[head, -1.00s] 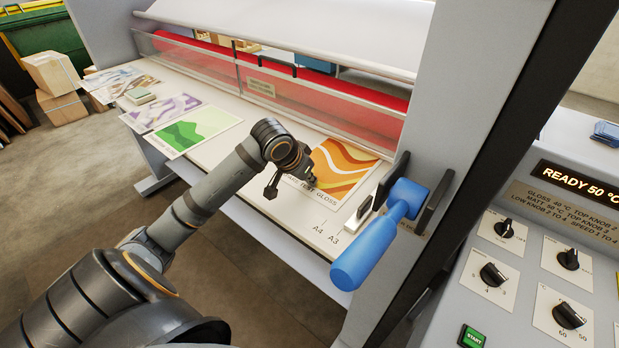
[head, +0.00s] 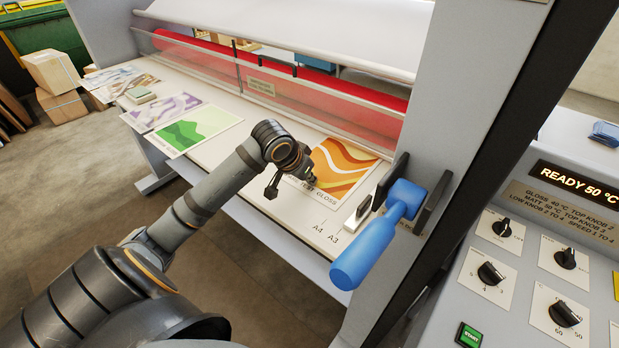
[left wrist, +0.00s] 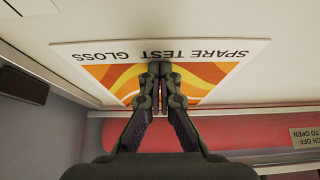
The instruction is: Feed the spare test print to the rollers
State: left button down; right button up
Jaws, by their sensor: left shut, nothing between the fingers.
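The spare test print (head: 340,168), with orange, white and yellow waves, lies flat on the white feed table (head: 290,218). Its lettering "SPARE TEST GLOSS" shows in the left wrist view (left wrist: 160,52). My left gripper (head: 270,190) is shut and empty at the print's near left edge in the head view. In the left wrist view its closed fingertips (left wrist: 160,68) are over the print near the lettering; I cannot tell if they touch it. The red roller (head: 280,75) lies behind a clear guard (head: 310,103). My right gripper is not in view.
A green print (head: 195,130) and a purple one (head: 165,108) lie further left, with more prints beyond. A blue-handled lever (head: 375,245) stands at the table's right end. The control panel (head: 540,250) reads "READY 50 °C". The table between the green print and my gripper is clear.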

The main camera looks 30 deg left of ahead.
aim_at(328, 170)
pick_arm(q)
jog(key=shift+f, duration=0.15)
jog(key=shift+w, duration=0.55)
jog(key=shift+w+d, duration=0.1)
jog(key=shift+w, duration=0.25)
jog(key=shift+w+d+p, duration=0.15)
jog(key=shift+w+p, duration=0.35)
jog(key=shift+w, duration=1.95)
jog(key=shift+w+p, duration=0.35)
jog(key=shift+w, duration=1.05)
